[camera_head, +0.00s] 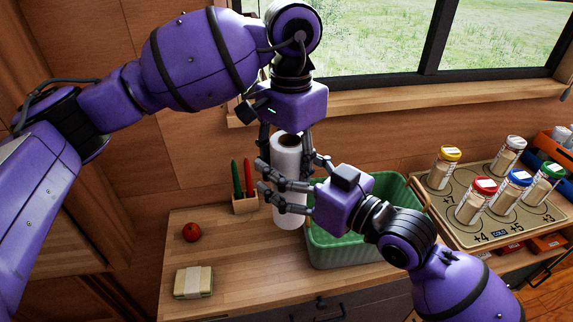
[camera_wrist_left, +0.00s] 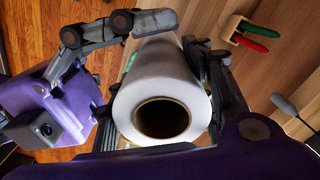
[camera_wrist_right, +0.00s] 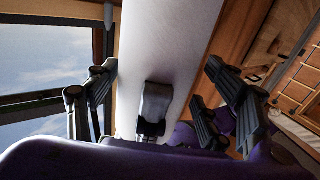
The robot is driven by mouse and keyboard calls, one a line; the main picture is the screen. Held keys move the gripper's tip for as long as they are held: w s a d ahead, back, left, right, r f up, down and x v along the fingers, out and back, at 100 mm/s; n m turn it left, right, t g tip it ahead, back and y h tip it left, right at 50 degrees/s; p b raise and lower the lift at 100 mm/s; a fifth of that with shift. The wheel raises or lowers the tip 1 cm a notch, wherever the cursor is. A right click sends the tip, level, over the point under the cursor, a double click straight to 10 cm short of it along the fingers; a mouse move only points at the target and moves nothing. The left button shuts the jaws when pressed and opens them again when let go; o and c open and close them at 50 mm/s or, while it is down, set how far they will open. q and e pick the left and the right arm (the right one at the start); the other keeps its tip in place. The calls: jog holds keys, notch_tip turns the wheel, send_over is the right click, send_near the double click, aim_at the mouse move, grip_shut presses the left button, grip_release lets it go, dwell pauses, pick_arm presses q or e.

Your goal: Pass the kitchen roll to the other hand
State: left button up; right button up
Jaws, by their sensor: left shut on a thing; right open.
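The white kitchen roll (camera_head: 288,212) is upright in the head view, in front of the green basket's left end. My left gripper (camera_head: 286,150) comes from above and is shut on its upper part. The left wrist view looks onto the roll's end with its dark core hole (camera_wrist_left: 165,118), fingers at both sides. My right gripper (camera_head: 285,186) reaches in from the right, open, with its fingers spread around the roll below the left one. In the right wrist view the roll (camera_wrist_right: 165,45) passes between the open fingers. Whether the roll's lower end touches the counter is unclear.
A green basket (camera_head: 345,250) stands right behind the roll. A wooden holder (camera_head: 245,204) with green and red items, a tomato (camera_head: 192,232) and a wrapped block (camera_head: 193,282) are at left. A board (camera_head: 455,226) with several spice jars is at right.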

pick_arm(q)
jog(key=shift+d, duration=0.1)
pick_arm(e)
jog(key=shift+a, duration=0.15)
jog(key=c, duration=1.3)
pick_arm(q)
jog(key=o, duration=1.6)
jog(key=shift+o, duration=0.2)
